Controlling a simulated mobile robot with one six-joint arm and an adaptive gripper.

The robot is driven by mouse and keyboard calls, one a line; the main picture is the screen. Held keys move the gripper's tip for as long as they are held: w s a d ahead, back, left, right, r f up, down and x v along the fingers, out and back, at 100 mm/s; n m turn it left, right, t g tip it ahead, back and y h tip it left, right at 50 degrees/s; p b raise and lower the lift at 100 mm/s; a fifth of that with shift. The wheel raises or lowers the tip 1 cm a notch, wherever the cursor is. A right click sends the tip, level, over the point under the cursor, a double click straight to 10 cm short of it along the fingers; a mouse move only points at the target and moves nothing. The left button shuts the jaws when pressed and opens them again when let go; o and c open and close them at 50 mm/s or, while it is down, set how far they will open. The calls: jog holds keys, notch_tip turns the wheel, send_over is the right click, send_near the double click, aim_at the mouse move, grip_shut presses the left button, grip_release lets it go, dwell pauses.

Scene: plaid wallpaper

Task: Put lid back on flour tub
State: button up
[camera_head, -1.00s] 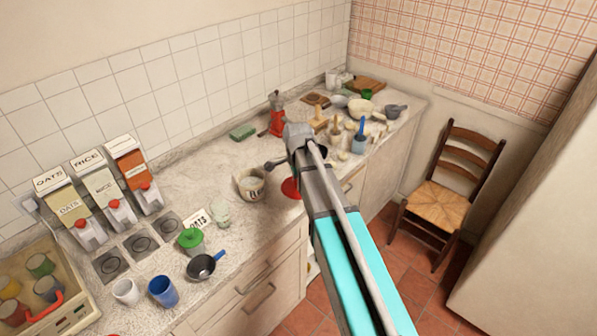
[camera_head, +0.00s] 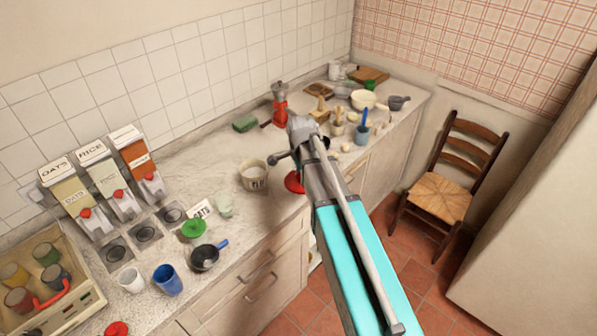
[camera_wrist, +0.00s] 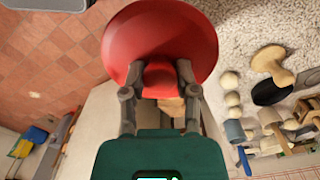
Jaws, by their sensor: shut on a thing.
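My gripper (camera_wrist: 158,82) is shut on the knob of a round red lid (camera_wrist: 160,35) in the wrist view. In the head view the lid (camera_head: 294,183) shows partly, left of my arm, by the counter's front edge; my fingers are hidden there. The lid is apart from the tub. The label is too small to read surely.
A red grinder (camera_head: 280,105) and green block (camera_head: 245,123) stand behind. A glass (camera_head: 224,205), green-lidded jar (camera_head: 194,231) and dark pan (camera_head: 204,257) are at the left. Bowls and wooden tools crowd the far right. A chair (camera_head: 447,180) stands beyond the counter.

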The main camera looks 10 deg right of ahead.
jog(key=shift+f+b, duration=1.55)
jog(key=shift+f, duration=0.1)
jog(key=shift+s+d+r, duration=0.1)
jog(key=shift+d, duration=0.05)
